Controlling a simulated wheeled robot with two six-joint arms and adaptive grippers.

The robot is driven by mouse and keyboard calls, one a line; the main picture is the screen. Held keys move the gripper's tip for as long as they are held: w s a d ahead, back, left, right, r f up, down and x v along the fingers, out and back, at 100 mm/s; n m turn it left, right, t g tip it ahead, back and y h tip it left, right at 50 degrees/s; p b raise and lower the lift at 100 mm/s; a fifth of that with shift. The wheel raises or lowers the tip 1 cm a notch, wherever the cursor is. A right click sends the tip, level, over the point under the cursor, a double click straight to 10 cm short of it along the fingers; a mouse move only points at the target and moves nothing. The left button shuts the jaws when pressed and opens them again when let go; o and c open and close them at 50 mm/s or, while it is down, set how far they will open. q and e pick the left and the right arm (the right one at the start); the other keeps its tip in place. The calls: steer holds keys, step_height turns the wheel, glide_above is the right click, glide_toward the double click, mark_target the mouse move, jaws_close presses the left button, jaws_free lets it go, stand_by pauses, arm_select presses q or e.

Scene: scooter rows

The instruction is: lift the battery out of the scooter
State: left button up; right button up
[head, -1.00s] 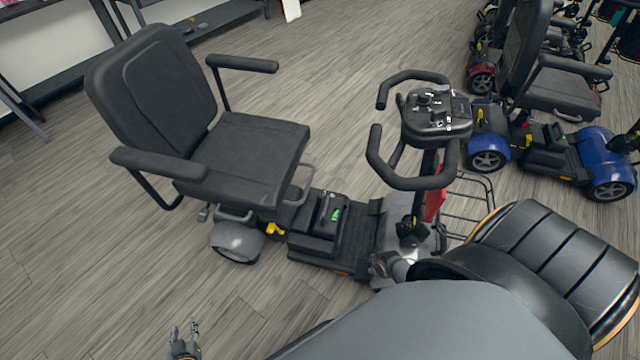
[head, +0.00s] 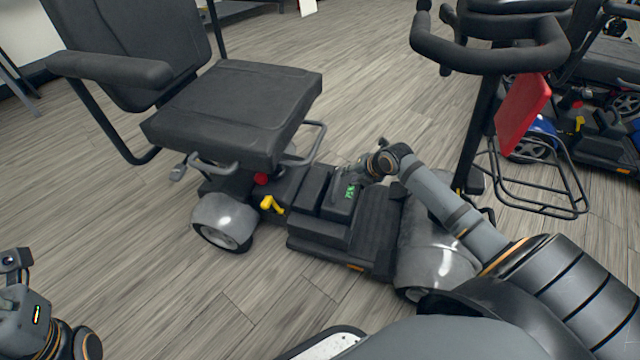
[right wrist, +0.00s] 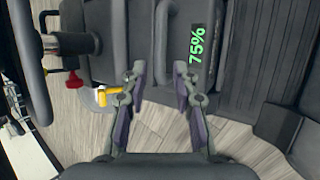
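The scooter's battery (head: 338,207) is a dark box on the scooter's low deck, in front of the seat. Its green readout shows 75% in the right wrist view (right wrist: 197,45). My right gripper (head: 347,172) is above the battery's far side in the head view. Whether the fingers touch the battery cannot be told. My left gripper (head: 14,265) is at the left edge, partly cut off, away from the scooter.
The black seat (head: 240,105) overhangs the deck behind the battery. A yellow lever (head: 271,206) and red knob (head: 261,179) sit beside the battery. The tiller (head: 478,130) rises at the right, with a wire basket (head: 535,195). Open wooden floor lies at the left front.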

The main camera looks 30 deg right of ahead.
mark_target(338, 179)
steer(key=b+x, duration=0.2)
steer(key=x, duration=0.2)
steer(key=shift+w+f+b, duration=0.1)
steer(key=shift+f+b, duration=0.15)
steer(key=shift+b, duration=0.05)
steer(key=shift+w+f, duration=0.3)
steer(key=shift+w, duration=0.05)
steer(key=b+x, duration=0.4)
steer(key=shift+f, duration=0.25)
steer(key=shift+w+f, duration=0.25)
steer(key=shift+r, duration=0.1)
jaws_close()
steer(key=shift+w+r, duration=0.15)
